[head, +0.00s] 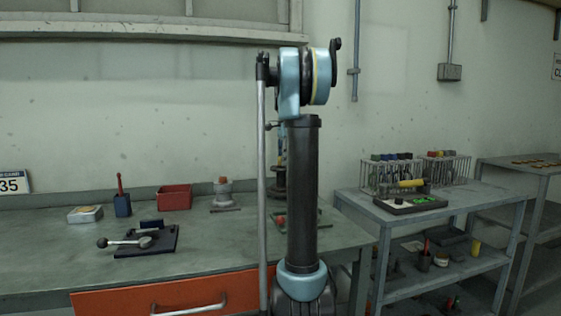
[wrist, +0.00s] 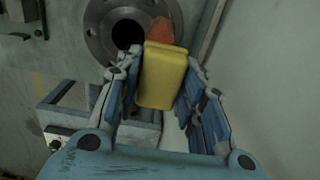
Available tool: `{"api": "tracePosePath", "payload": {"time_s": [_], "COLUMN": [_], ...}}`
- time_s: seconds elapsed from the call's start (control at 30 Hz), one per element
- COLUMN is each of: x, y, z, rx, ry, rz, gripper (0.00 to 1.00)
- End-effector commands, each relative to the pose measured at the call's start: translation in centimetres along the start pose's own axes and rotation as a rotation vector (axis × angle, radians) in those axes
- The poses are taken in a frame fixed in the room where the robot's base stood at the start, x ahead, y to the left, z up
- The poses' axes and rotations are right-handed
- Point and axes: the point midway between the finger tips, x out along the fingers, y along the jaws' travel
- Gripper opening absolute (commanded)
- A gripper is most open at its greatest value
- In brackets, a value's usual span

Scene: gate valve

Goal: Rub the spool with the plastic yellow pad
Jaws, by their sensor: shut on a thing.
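In the wrist view, my gripper (wrist: 160,85) is shut on the yellow pad (wrist: 163,78), a block with rounded edges held between its blue-padded fingers. A rough orange-red patch shows at the pad's far end. Beyond it is a grey round flange (wrist: 97,28) with a dark bore and bolt holes, which looks like the spool's end. The pad's far end overlaps the flange's lower right in the picture; I cannot tell whether they touch. In the head view my arm stands in the middle, and the gripper and pad cannot be made out.
In the head view, a workbench (head: 60,245) holds a red bin (head: 174,197), a dark plate with a lever (head: 147,241) and small items. A metal shelf cart (head: 470,200) at right carries a tray (head: 395,207) and racks. In the wrist view, a plain wall (wrist: 275,70) lies to the right.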

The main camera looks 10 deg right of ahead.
Motion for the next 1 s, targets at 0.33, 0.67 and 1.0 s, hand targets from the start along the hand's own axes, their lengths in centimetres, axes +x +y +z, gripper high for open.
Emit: {"api": "tracePosePath", "payload": {"time_s": [0.33,0.67,1.0], "x": [-4.0,-6.9,-7.8], "y": [0.0,0.0,0.1], "z": [0.2,0.2,0.1], "rx": [-0.002,-0.003,-0.001], "ry": [0.000,0.000,0.000], "rz": [0.000,0.000,0.000], "gripper": [0.14,0.14,0.14]}}
